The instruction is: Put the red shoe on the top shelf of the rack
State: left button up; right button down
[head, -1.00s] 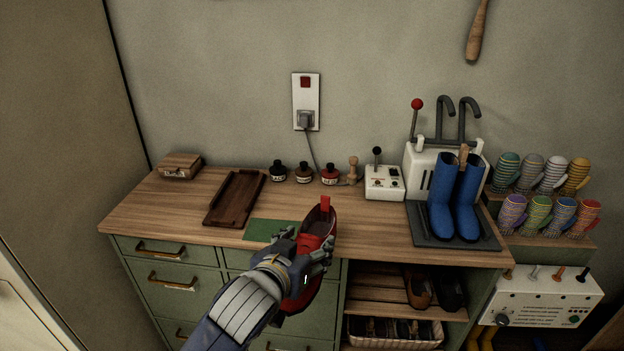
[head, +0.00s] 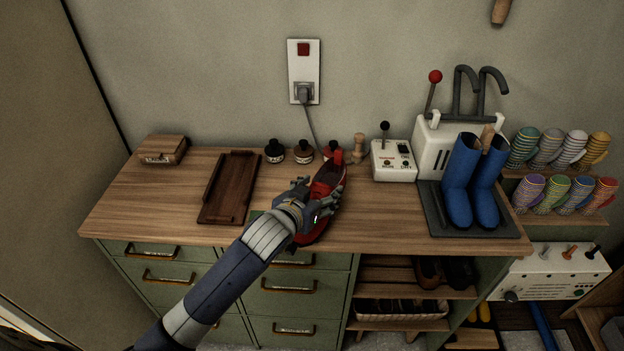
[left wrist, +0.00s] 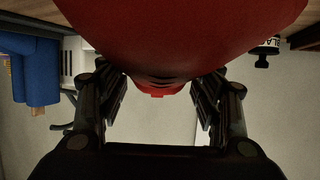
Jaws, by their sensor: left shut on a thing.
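The red shoe (head: 327,184) is held by my left gripper (head: 309,205) over the front middle of the bench in the head view. A red tab stands up at its far end. In the left wrist view the red shoe (left wrist: 180,35) fills the top middle, between the two black fingers of the left gripper (left wrist: 158,95), which are shut on it. The rack (head: 412,290) is the open shelving under the bench's right part. A brown shoe and a dark shoe (head: 459,272) sit on its upper shelf, with a basket (head: 402,309) below. My right gripper is not in view.
Blue boots (head: 461,185) stand on a dark mat by a white machine (head: 434,150) at the right. A brown tray (head: 229,188), small bottles (head: 274,151) and a control box (head: 393,161) occupy the bench (head: 390,219). The bench's front right of middle is clear.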

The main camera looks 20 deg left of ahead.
aim_at(313, 183)
pick_arm(q)
jog(key=w+a, duration=0.1)
jog(key=w, duration=0.1)
jog(key=w+a, duration=0.1)
jog(key=w, duration=0.1)
jog(key=w+a+p, duration=0.1)
jog(key=w, duration=0.1)
jog(key=shift+w+a+f, duration=0.3)
jog(key=shift+w+a, duration=0.05)
notch_tip(313, 183, down, 3)
jog(key=shift+r+p, duration=0.2)
jog(key=shift+p, duration=0.15)
jog(key=shift+w+f, duration=0.1)
jog(key=shift+f, duration=0.4)
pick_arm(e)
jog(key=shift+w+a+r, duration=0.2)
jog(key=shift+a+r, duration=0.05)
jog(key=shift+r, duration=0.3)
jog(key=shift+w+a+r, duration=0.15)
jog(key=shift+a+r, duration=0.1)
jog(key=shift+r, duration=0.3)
pick_arm(q)
jog(key=shift+f, duration=0.1)
jog(key=o, duration=1.2)
jog(key=shift+f, duration=0.1)
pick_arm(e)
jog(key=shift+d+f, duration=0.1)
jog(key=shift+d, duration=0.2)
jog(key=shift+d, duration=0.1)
